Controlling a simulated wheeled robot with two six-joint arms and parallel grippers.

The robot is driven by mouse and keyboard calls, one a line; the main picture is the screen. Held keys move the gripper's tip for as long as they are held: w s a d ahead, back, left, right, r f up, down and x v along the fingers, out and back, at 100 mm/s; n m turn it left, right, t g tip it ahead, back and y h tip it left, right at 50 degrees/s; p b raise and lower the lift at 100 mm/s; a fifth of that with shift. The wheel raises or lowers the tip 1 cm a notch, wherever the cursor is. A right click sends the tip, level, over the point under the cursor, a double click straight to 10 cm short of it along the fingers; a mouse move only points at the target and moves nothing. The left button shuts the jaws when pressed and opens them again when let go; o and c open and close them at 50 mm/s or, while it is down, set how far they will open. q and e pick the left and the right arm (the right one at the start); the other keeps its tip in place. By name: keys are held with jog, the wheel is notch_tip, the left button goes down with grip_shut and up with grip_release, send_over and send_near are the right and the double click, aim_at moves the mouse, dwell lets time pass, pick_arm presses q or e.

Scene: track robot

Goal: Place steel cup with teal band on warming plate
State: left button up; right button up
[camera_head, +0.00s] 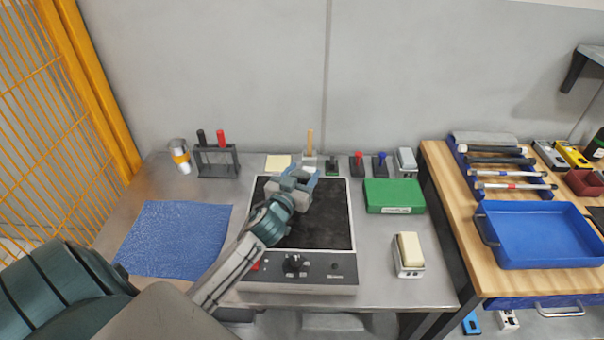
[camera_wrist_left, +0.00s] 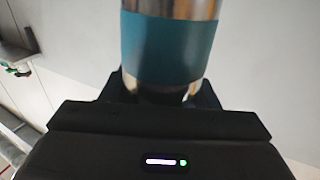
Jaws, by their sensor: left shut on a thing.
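The steel cup with the teal band (camera_wrist_left: 168,48) fills the upper middle of the left wrist view, its lower part between my jaws. My left gripper (camera_head: 297,180) is shut on it. In the head view my gripper is over the far part of the warming plate (camera_head: 328,222) and largely hides the cup. The plate has a black top and a grey front panel with a knob and a red switch. I cannot tell whether the cup's base touches the plate. My right gripper is not in view.
A steel cup with an orange band (camera_head: 180,156) stands at the back left, beside a small tool rack (camera_head: 217,160). A blue cloth (camera_head: 176,238) lies left of the plate. A green box (camera_head: 394,196) and a white block with a cream top (camera_head: 409,254) are to its right.

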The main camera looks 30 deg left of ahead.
pick_arm(q)
jog(key=o, duration=0.8)
jog(key=shift+f, duration=0.15)
jog(key=o, duration=0.4)
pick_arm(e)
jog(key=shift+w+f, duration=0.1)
pick_arm(q)
jog(key=shift+s+d+r+b, duration=0.1)
jog(key=shift+s+d+b, duration=0.4)
jog(key=shift+s, duration=1.5)
jog(key=shift+s+d+r+b, duration=0.1)
jog(key=shift+s+b, duration=0.75)
jog(key=shift+s, duration=1.1)
jog(key=shift+s+d+b, duration=0.3)
jog(key=shift+s+b, duration=0.35)
jog(key=shift+s, duration=1.35)
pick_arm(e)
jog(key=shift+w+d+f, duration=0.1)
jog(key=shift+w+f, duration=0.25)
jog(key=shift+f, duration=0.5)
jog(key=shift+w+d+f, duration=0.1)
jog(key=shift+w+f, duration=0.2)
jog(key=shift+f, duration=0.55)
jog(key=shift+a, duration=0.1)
